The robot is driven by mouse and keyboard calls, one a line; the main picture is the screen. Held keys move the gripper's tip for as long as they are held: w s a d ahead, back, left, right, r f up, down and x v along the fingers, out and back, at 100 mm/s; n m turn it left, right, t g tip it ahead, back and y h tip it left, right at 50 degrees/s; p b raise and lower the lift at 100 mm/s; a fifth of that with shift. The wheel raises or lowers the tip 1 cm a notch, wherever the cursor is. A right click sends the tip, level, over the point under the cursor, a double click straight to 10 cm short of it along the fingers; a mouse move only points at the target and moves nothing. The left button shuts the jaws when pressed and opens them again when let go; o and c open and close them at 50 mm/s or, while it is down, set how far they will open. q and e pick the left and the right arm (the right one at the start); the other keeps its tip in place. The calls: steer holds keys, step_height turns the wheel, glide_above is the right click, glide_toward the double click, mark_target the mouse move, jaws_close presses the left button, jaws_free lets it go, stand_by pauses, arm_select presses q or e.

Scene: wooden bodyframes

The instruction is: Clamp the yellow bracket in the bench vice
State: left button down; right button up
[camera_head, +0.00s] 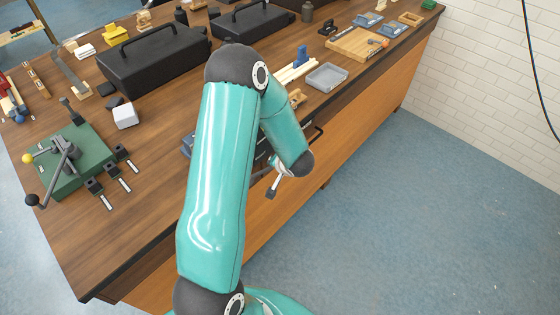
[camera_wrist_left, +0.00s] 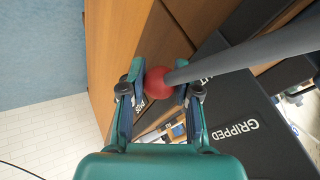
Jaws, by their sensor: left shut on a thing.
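My left gripper (camera_wrist_left: 163,85) is shut on a red ball knob (camera_wrist_left: 158,82) at the end of a thick grey rod (camera_wrist_left: 250,58), as the left wrist view shows. In the head view my left arm bends over the front edge of the bench, and its gripper (camera_head: 272,184) shows only in part. A dark block (camera_wrist_left: 240,125) marked "GRIPPED" lies beside the rod. I cannot make out the vice as a whole; my arm covers much of that spot. A small yellow piece (camera_head: 115,35) sits at the back left of the bench; I cannot tell if it is the bracket. My right gripper is not in view.
The wooden bench (camera_head: 150,190) holds a green clamp fixture (camera_head: 75,160), a white block (camera_head: 125,116), black toolboxes (camera_head: 155,58) and a grey tray (camera_head: 327,77). The blue floor (camera_head: 430,220) in front of the bench is clear.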

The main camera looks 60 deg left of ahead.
arm_select(q)
steer(key=c, duration=0.8)
jaws_free()
steer(key=shift+d+r, duration=0.25)
steer(key=shift+r, duration=0.15)
steer(key=v, duration=1.1)
steer(key=shift+s+f, duration=0.1)
